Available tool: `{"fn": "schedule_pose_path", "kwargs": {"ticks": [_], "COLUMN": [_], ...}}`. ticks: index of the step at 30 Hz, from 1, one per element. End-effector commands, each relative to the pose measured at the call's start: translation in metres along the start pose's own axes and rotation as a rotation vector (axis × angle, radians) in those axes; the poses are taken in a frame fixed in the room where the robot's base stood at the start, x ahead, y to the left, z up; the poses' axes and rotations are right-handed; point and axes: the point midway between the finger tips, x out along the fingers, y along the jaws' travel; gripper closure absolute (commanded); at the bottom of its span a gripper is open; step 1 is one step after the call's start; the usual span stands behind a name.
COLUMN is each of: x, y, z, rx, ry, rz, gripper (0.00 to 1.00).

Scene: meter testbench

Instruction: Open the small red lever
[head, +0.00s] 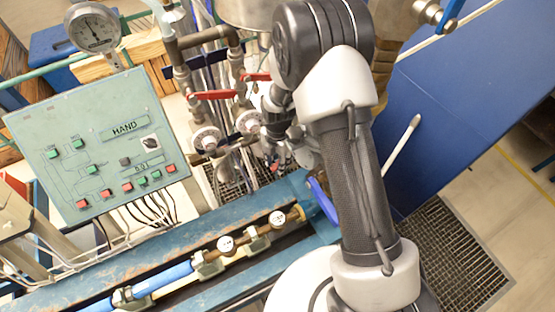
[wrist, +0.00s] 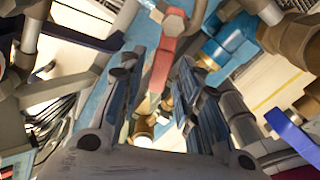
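In the wrist view a red lever (wrist: 166,58) lies between and beyond the two fingers of my gripper (wrist: 159,72), running up and down the picture. The fingers are spread apart and empty; I cannot tell whether either touches the lever. In the head view two red levers show on the upright pipes: a longer one (head: 213,95) at left and a shorter one (head: 257,77) at right. My gripper (head: 278,150) is below and right of them, partly hidden by my arm. I cannot tell for sure which lever the wrist view shows.
A green control panel (head: 98,142) stands at left, with a round gauge (head: 94,27) above it. A blue beam carries a pipe with small dials (head: 227,244) in front. A blue lever (head: 323,201) is close to my arm. A blue board (head: 455,85) fills the right.

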Motion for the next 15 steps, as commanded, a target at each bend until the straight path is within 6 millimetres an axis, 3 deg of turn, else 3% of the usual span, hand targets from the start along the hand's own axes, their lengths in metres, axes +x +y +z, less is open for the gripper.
{"fn": "schedule_pose_path", "kwargs": {"ticks": [12,15], "x": [-0.0002,-0.0002], "y": [-0.0001,-0.0001], "z": [-0.0001,-0.0001], "rx": [0.0,0.0], "ry": [0.0,0.0], "rz": [0.0,0.0], "gripper": [0.99,1.0]}}
